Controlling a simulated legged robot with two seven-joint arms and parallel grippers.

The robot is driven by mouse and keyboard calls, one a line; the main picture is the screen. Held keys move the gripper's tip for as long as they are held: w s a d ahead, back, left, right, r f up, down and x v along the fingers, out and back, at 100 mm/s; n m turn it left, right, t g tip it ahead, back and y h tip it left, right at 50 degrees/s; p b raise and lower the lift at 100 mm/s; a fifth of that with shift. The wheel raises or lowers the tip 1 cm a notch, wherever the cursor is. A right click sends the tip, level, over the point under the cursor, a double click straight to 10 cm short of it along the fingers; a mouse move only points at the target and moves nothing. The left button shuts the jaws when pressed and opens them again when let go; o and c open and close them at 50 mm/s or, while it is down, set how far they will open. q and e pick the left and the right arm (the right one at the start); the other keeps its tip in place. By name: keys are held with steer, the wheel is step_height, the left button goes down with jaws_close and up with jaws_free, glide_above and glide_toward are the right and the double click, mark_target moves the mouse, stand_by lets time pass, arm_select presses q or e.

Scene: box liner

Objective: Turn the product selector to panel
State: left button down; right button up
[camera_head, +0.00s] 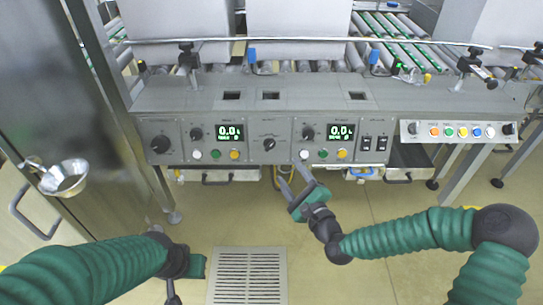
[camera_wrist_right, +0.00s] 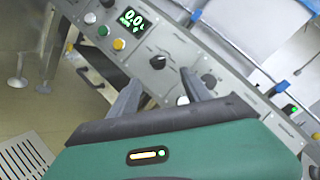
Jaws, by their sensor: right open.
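The likely product selector (camera_head: 269,143) is a black rotary knob in the middle section of the grey console, between two panels with green displays. Small labels around it are too small to read, so its setting cannot be told. In the right wrist view the same knob (camera_wrist_right: 158,62) shows just beyond the fingertips, near the gap between them. My right gripper (camera_head: 290,172) is open and empty, below and slightly right of the knob, apart from it. In the wrist view its two fingers (camera_wrist_right: 160,78) are spread. My left gripper (camera_head: 190,275) hangs low at the left; its fingers are unclear.
Other knobs sit nearby, one at left (camera_head: 160,144) and one on the right panel (camera_head: 308,132). A white button (camera_head: 304,154) is close to my right fingers. A button box (camera_head: 458,131) stands at right. The floor ahead is clear.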

mark_target(270, 148)
steer(key=b+x, duration=0.1)
steer(key=x, duration=0.2)
steer(key=b+x, duration=0.2)
steer(key=x, duration=0.1)
steer(key=b+x, duration=0.1)
steer(key=x, duration=0.3)
steer(key=shift+s+a+f, duration=0.1)
steer(key=shift+a+f, duration=0.15)
steer(key=shift+a, duration=0.1)
steer(key=shift+w+r+b, duration=0.1)
steer(key=shift+w+b, duration=0.2)
steer(key=shift+w, duration=0.05)
steer(key=shift+w+a+r, duration=0.1)
steer(key=shift+w+a, duration=0.05)
steer(key=shift+a, duration=0.05)
jaws_close()
